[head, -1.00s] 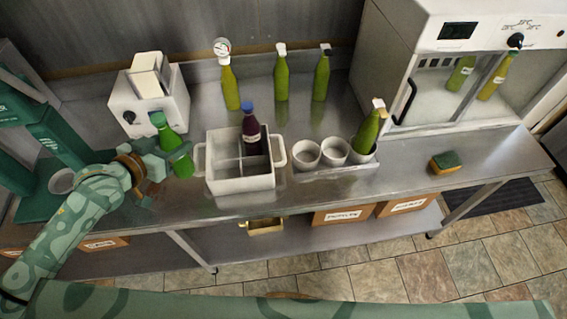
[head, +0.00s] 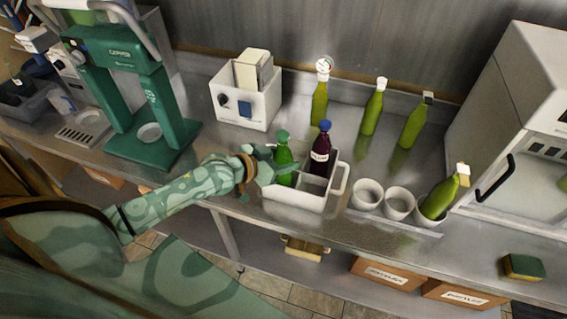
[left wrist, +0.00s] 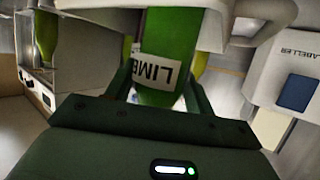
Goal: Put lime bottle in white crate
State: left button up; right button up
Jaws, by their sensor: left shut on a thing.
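The green lime bottle (head: 284,160) has a green cap and stands about upright at the left part of the white crate (head: 298,201). Its label, reading LIME, shows in the left wrist view (left wrist: 165,60). My left gripper (head: 268,168) is shut on the bottle from the left side. The bottle's lower end is at the crate's opening; I cannot tell whether it touches the crate floor. A dark purple bottle (head: 321,152) with a blue cap stands in another compartment of the crate. My right gripper is not in view.
White cups (head: 383,201) stand right of the crate, one holding a tilted green bottle (head: 438,199). Several yellow-green bottles (head: 373,110) stand behind. A white labeller (head: 246,98) is behind left, a green press (head: 135,110) further left. A sponge (head: 523,267) lies at right.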

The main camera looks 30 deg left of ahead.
pick_arm(q)
jog(key=shift+f, duration=0.6)
jog(key=shift+w+a, duration=0.1)
jog(key=o, duration=1.4)
jog(key=shift+f, duration=0.15)
jog(key=shift+s+r, duration=0.3)
jog(key=shift+s, duration=0.05)
jog(key=p+v, duration=0.2)
jog(key=v, duration=0.9)
jog(key=shift+s+a, duration=0.15)
jog(key=shift+s, duration=0.05)
